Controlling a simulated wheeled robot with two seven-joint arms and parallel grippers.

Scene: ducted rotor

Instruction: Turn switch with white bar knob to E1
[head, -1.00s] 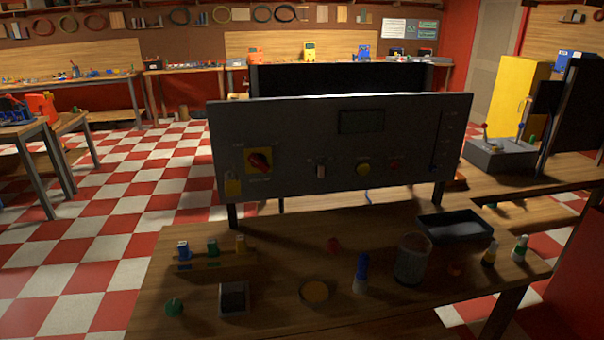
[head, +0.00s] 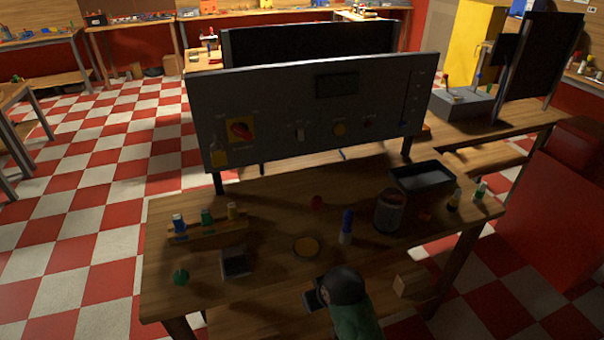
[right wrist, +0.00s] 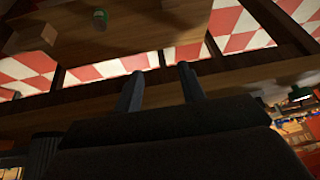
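The switch with the white bar knob (head: 300,132) is on the grey control panel (head: 270,95), between the red rotary knob on its yellow plate (head: 240,130) and a round yellow button (head: 339,129). The bar looks about upright. Its position marks are too small to read, so I cannot tell which one it points to. No gripper is at the panel. In the right wrist view my right gripper (right wrist: 160,88) has its two dark fingers apart with nothing between them. My left gripper is not in view.
The table (head: 270,205) before the panel holds a rack of small bottles (head: 207,232), a blue-topped bottle (head: 346,226), a mesh cup (head: 389,212) and a black tray (head: 422,179). A wooden block (head: 410,285) lies lower down. A dark and green shape at bottom centre is unclear.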

